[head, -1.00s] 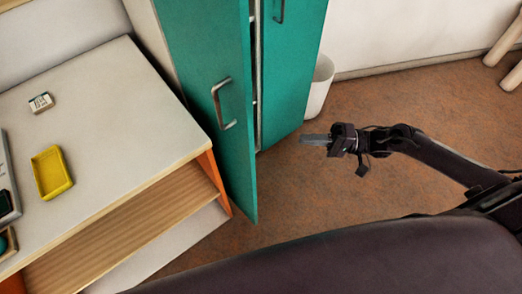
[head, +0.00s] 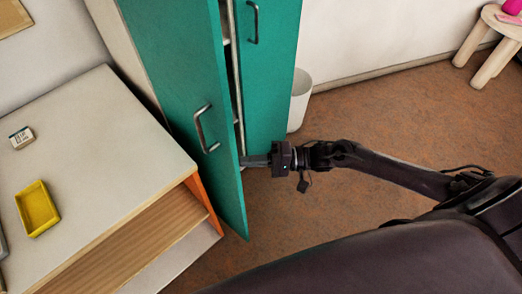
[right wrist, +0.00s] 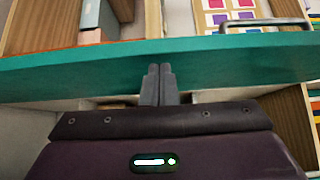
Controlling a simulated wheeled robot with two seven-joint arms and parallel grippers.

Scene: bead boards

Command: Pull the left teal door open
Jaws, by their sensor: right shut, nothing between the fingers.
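The left teal door (head: 178,100) stands a little ajar, with a dark gap along its free edge. Its metal bar handle (head: 204,130) is near that edge and also shows at the top right of the right wrist view (right wrist: 262,24). My right gripper (head: 246,161) is shut and empty, its fingertips at the door's free edge, below and right of the handle. In the right wrist view the closed fingers (right wrist: 158,85) overlap the teal door band (right wrist: 75,68). I cannot tell whether they touch it. My left gripper is out of view.
The right teal door (head: 270,75) is beside the gap. A white bin (head: 300,100) stands behind it. A stool (head: 490,45) is far right. Brown floor is clear at right.

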